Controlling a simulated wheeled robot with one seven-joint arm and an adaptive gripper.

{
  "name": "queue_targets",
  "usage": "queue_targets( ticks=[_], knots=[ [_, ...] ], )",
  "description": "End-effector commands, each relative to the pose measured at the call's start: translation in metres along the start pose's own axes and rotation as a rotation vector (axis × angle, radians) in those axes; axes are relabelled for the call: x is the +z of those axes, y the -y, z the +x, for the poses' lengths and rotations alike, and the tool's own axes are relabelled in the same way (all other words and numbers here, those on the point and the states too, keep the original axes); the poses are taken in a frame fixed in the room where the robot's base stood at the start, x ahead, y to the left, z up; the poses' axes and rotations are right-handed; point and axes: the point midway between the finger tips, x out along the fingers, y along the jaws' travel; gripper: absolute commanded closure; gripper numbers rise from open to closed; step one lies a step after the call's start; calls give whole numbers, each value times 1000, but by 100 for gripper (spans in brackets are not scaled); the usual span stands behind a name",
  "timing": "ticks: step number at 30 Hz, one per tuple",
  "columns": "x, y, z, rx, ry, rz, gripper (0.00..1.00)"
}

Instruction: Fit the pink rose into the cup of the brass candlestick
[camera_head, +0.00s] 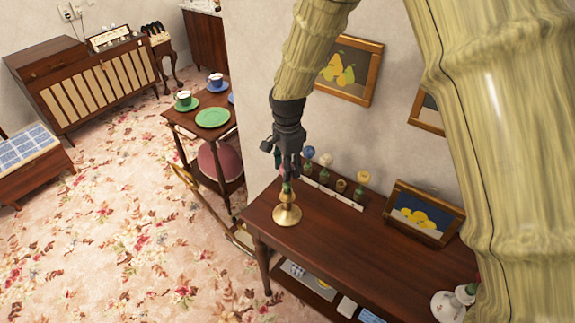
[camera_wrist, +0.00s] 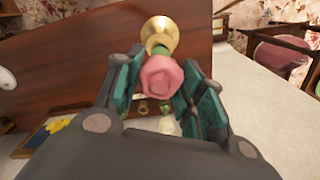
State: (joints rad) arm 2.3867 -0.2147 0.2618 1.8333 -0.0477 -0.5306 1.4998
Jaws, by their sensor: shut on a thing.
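The brass candlestick (camera_head: 287,214) stands upright near the front left corner of the dark wooden side table (camera_head: 350,240). My gripper (camera_head: 286,172) points down right above it. The pink rose (camera_wrist: 162,78) is between my green-padded fingers in the wrist view, its bloom towards the camera. Its green stem (camera_wrist: 162,51) runs towards the candlestick, whose brass base (camera_wrist: 160,32) shows beyond. The rose lines up over the candlestick in both views.
A framed fruit picture (camera_head: 425,213) leans to the right, with a white object (camera_head: 447,305) near the right end. The table's middle is clear. A trolley with cups (camera_head: 212,117) stands left.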

Motion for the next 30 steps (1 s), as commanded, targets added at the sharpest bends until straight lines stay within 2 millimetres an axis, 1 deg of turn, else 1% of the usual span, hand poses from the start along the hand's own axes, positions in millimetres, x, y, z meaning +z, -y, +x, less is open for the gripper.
queue_targets(
  ticks=[16, 17, 18, 20, 21, 30],
  knots=[
    [0, 0, 11, 0, 0, 0, 78],
    [0, 0, 10, 0, 0, 0, 57],
    [0, 0, 10, 0, 0, 0, 50],
    [0, 0, 10, 0, 0, 0, 39],
    [0, 0, 10, 0, 0, 0, 36],
    [0, 0, 10, 0, 0, 0, 36]
  ],
)
